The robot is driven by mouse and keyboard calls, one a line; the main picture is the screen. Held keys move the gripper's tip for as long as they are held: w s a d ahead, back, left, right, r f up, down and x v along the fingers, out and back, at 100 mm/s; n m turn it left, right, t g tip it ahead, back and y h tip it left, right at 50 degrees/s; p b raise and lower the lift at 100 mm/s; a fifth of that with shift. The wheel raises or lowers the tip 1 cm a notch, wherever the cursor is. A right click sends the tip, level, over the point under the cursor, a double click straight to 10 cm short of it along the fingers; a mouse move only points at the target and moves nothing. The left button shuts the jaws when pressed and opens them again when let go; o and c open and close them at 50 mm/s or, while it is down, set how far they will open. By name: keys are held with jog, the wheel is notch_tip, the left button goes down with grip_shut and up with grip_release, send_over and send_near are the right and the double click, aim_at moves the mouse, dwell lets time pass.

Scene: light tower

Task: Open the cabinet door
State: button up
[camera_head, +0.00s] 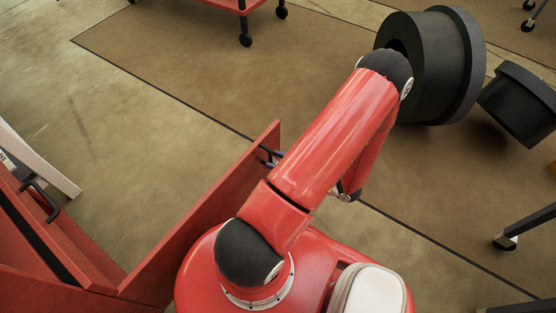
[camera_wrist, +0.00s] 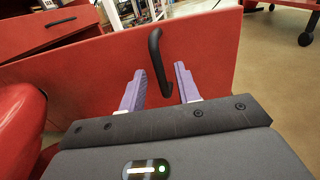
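The red cabinet door (camera_head: 205,225) stands swung well out from the red cabinet (camera_head: 30,275) at the lower left. In the wrist view the door (camera_wrist: 90,60) fills the middle as a broad red panel. Its black bar handle (camera_wrist: 157,55) stands upright on the panel. My gripper (camera_wrist: 159,70) is open, with one purple finger on each side of the handle's lower part. I see a gap on both sides and no clear grip. In the head view my gripper (camera_head: 277,156) is mostly hidden behind my arm, at the door's outer end.
A second black handle (camera_head: 42,200) is on the cabinet at the left. A large black round object (camera_head: 435,65) and a smaller one (camera_head: 520,103) lie at the upper right. A red wheeled cart (camera_head: 240,5) stands at the top. The floor beyond the door is clear.

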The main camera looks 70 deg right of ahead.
jog(key=s, duration=0.7)
jog(key=shift+s, duration=0.3)
